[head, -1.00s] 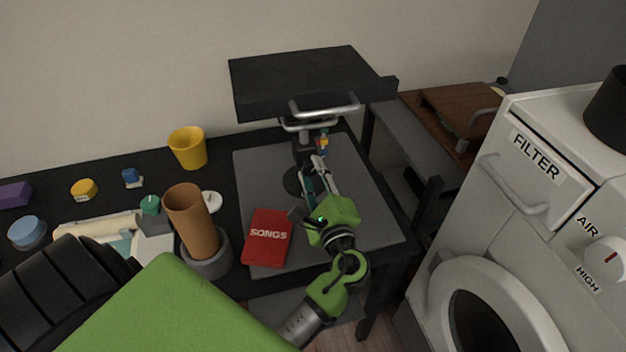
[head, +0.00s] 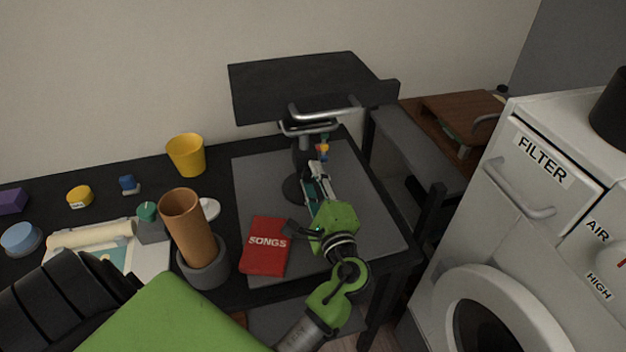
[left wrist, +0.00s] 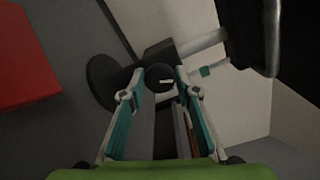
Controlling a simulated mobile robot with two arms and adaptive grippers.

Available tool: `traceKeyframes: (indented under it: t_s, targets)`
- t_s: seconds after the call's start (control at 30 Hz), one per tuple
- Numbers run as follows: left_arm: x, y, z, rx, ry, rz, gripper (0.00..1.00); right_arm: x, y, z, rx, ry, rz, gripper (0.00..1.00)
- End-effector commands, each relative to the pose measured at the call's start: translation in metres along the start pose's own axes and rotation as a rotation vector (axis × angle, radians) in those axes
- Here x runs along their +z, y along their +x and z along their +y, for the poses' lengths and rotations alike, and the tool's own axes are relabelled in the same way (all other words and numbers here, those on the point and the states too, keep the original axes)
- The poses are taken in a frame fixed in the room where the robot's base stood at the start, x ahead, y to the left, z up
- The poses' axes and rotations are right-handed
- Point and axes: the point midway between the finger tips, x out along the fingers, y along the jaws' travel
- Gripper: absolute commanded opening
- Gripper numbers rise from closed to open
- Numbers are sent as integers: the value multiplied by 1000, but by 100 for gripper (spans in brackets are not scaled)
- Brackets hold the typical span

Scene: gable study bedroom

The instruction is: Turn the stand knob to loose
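The stand has a dark post (head: 300,160) on a round black base (head: 294,189), with a black tilted top (head: 305,85) above. In the left wrist view the stand's small round black knob (left wrist: 159,76) shows a pale mark on its face. My left gripper (head: 318,172) is in front of the post, pointing toward it. In the left wrist view its teal-lined fingertips (left wrist: 159,84) are apart, with the knob between them. Narrow gaps seem to remain, but contact is hard to tell. My right gripper is in neither view.
A red SONGS book (head: 266,246) lies on the grey mat (head: 365,205) beside my left gripper. A brown cylinder in a grey holder (head: 204,268) and a yellow cup (head: 187,155) stand left. A white machine (head: 480,240) stands right. The mat's right side is clear.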

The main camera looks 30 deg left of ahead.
Motion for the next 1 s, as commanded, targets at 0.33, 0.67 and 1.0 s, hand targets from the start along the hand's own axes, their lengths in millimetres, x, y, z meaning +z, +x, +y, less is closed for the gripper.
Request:
traceKeyframes:
  t_s: [0.33,0.67,1.0]
  targets:
    - [0,0,0,-1,0,0,45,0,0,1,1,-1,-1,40]
    - [-1,-38,1,3,1,3,45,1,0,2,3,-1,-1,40]
    - [0,-74,0,0,0,-1,45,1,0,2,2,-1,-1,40]
